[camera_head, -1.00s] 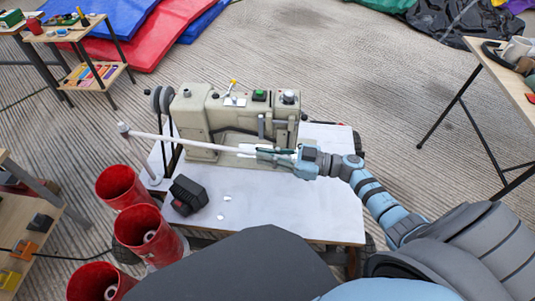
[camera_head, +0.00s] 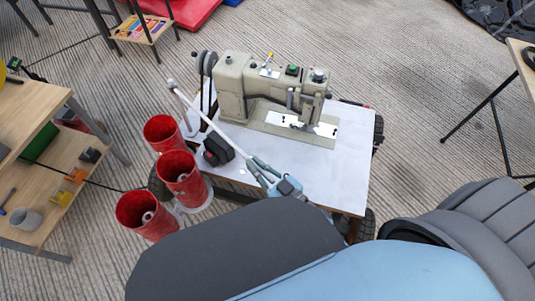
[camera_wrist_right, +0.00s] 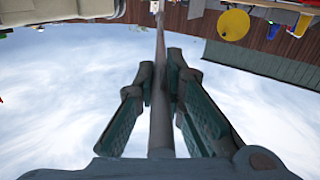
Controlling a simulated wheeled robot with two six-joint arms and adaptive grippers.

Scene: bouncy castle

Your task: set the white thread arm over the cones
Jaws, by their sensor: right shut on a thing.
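The white thread arm (camera_head: 212,123) is a long thin rod. Its far end meets the top of a white post at the table's left edge, and it runs down to the right from there, passing in front of the sewing machine. My right gripper (camera_head: 262,172) is shut on its near end. In the right wrist view, the rod (camera_wrist_right: 158,95) lies between both fingers. Three red cones, the back one (camera_head: 162,133), the middle one (camera_head: 181,174) and the front one (camera_head: 146,215), stand left of the gripper. The rod appears to the right of them. My left gripper is not in view.
The beige sewing machine (camera_head: 240,85) stands on the white tabletop (camera_head: 335,170). A small black block (camera_head: 217,150) sits close beside the rod. A wooden shelf (camera_head: 50,120) stands at left, another table (camera_head: 525,60) at right. My own body hides the lower foreground.

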